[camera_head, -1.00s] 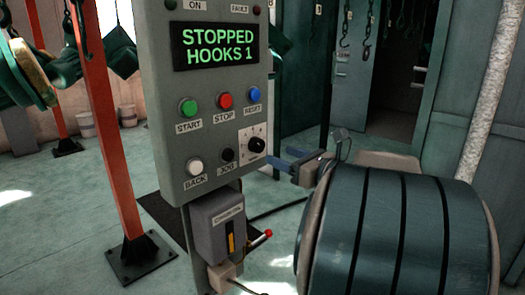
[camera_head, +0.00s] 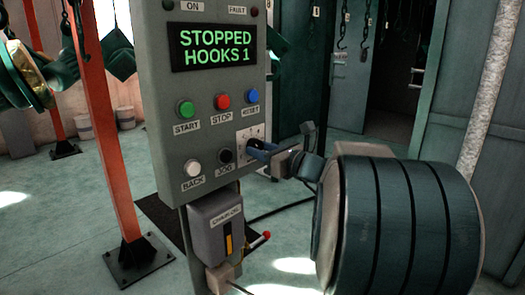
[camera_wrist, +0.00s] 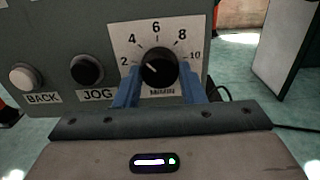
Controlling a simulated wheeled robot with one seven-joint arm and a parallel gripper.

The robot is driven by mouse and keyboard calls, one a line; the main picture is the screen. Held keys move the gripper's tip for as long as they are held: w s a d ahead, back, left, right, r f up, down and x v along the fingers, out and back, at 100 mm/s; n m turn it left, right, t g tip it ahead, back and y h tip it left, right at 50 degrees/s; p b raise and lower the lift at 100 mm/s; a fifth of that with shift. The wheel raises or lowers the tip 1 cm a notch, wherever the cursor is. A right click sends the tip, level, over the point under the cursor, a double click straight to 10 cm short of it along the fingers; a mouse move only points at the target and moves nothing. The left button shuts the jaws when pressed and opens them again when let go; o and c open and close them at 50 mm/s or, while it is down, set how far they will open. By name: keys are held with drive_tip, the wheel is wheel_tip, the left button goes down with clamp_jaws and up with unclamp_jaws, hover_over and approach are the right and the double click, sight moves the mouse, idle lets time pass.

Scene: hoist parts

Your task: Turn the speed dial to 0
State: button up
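The speed dial is a round black knob (camera_wrist: 160,67) on a white scale plate (camera_wrist: 125,40), marked 2, 4, 6, 8, 10 and M/MIN. Its pale pointer mark faces left, roughly towards the 2. No 0 mark shows; the lower left of the scale is behind a finger. My gripper (camera_wrist: 160,82) has one blue finger on each side of the knob, open around it. I cannot tell whether the fingertips touch it. In the head view my gripper (camera_head: 262,150) is at the dial plate (camera_head: 250,132), and its fingers partly cover the knob.
The grey control panel (camera_head: 160,100) reads "STOPPED HOOKS 1". Start (camera_head: 186,109), stop (camera_head: 223,100) and reset (camera_head: 252,95) buttons sit above the dial. Black JOG (camera_wrist: 87,70) and white BACK (camera_wrist: 25,76) are at its left. A lever box (camera_head: 215,222) hangs below; an orange post (camera_head: 105,140) stands left.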

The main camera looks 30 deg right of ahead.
drive_tip(key=shift+f+n+b, duration=0.1)
drive_tip(key=shift+n+b, duration=0.2)
drive_tip(key=shift+b, duration=0.15)
drive_tip(key=n+b, duration=1.5)
drive_tip(key=b, duration=0.3)
drive_tip(key=shift+d, duration=0.1)
drive_tip(key=shift+n+b, duration=0.3)
drive_tip(key=o, duration=1)
drive_tip(key=shift+r, duration=0.2)
